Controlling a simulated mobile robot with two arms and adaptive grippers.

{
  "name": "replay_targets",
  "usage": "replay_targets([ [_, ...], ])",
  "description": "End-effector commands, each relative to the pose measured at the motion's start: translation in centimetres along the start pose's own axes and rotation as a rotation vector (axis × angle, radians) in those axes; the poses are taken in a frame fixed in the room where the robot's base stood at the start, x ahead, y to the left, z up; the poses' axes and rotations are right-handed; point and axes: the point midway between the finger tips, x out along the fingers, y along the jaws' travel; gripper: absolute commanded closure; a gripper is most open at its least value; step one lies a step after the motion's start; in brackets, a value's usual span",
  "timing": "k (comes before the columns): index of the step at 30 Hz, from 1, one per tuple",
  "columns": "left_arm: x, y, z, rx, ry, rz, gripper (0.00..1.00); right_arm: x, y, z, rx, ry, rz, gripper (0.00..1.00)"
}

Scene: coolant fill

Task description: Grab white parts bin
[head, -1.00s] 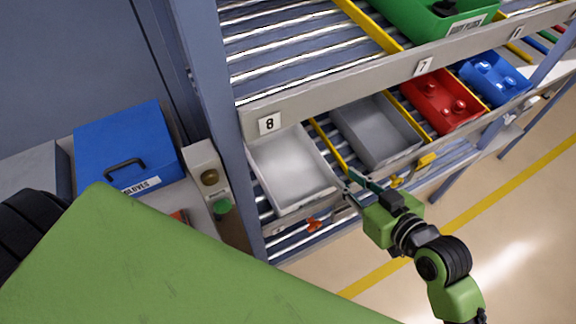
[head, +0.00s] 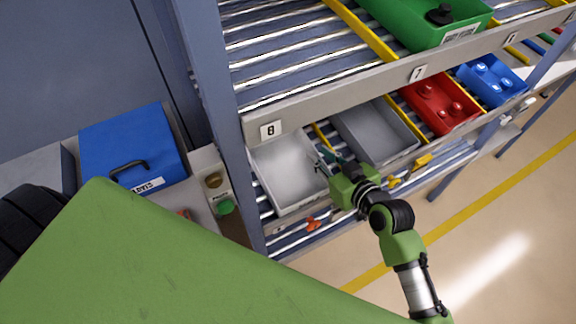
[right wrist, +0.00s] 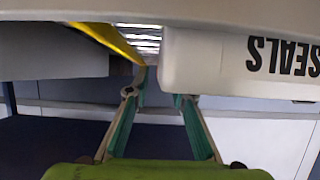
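The white parts bin (head: 283,188) is an empty, open-topped tray at the left end of the lower rack level, under the tag 8. In the right wrist view its front (right wrist: 235,75) shows the word SEALS upside down. My right gripper (head: 325,160) is at the bin's right front corner. In the right wrist view its two fingers (right wrist: 160,90) are apart, one by the bin's front corner and one toward the gap left of the bin. I see nothing held; contact with the bin cannot be told. My left gripper is out of view.
A grey bin (head: 376,135) stands right of the white one, past a yellow divider (head: 323,137). Red (head: 437,104) and blue (head: 493,81) bins follow. The upper shelf's front beam (head: 345,98) overhangs the lower level. A rack post (head: 215,100) stands close left.

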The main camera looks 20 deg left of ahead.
Motion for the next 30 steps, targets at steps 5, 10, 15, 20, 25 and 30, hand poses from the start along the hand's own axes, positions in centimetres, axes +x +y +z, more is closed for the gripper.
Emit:
replay_targets([
  [5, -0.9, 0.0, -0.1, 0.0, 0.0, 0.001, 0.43, 2.1, 0.0, -0.4, 0.001, -0.001, -0.001, 0.78],
  [10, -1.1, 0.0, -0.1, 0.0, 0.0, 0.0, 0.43, 3.2, 0.0, -0.4, 0.0, 0.0, 0.0, 0.78],
  [15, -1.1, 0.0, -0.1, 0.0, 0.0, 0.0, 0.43, 3.4, 0.0, -0.3, -0.001, 0.0, 0.0, 0.78],
  [20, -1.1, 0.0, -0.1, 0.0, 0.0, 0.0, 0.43, 3.3, 0.0, -0.3, -0.001, 0.0, 0.0, 0.93],
  [25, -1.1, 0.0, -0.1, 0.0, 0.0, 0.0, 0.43, 3.3, 0.0, -0.3, -0.001, 0.0, 0.0, 1.0],
  [30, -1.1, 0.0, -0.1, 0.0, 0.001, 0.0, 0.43, 3.3, 0.0, -0.3, 0.0, 0.001, 0.0, 1.0],
])
